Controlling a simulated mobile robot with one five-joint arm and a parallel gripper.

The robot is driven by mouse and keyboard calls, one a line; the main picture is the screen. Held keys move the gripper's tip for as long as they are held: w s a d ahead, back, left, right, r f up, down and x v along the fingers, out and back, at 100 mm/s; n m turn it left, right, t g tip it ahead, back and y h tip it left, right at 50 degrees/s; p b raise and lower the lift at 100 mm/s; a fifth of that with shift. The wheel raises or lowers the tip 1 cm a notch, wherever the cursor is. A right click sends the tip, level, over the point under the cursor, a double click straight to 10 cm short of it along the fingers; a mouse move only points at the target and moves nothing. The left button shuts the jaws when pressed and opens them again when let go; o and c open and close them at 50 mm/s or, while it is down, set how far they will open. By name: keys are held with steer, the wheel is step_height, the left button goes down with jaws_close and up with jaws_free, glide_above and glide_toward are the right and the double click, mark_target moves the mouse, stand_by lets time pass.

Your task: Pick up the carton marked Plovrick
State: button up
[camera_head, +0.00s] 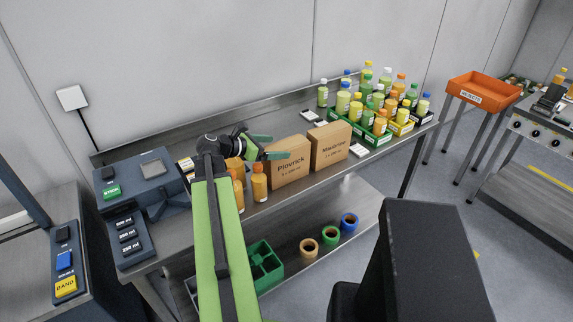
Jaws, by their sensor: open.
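The brown carton marked Plovrick (290,167) stands upright on the steel bench, left of the carton marked Maxbone or similar (331,145). My gripper (277,147) is at the left of the Plovrick carton, near its upper left edge, with its green fingers apart. One finger overlaps the carton's upper left edge in the picture. I cannot tell whether it touches the carton. My green arm reaches up to it from the bottom of the picture.
Orange bottles (259,183) stand close to the left of the Plovrick carton. Green crates (371,138) with several bottles stand to the right. A dark control unit (143,195) sits at the bench's left end. An orange rejects tray (484,90) stands at the far right.

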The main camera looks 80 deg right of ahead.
mark_target(283, 146)
steer(key=b+x, duration=0.1)
steer(key=x, duration=0.4)
steer(key=shift+w+b, duration=0.1)
steer(key=shift+b, duration=0.25)
jaws_close()
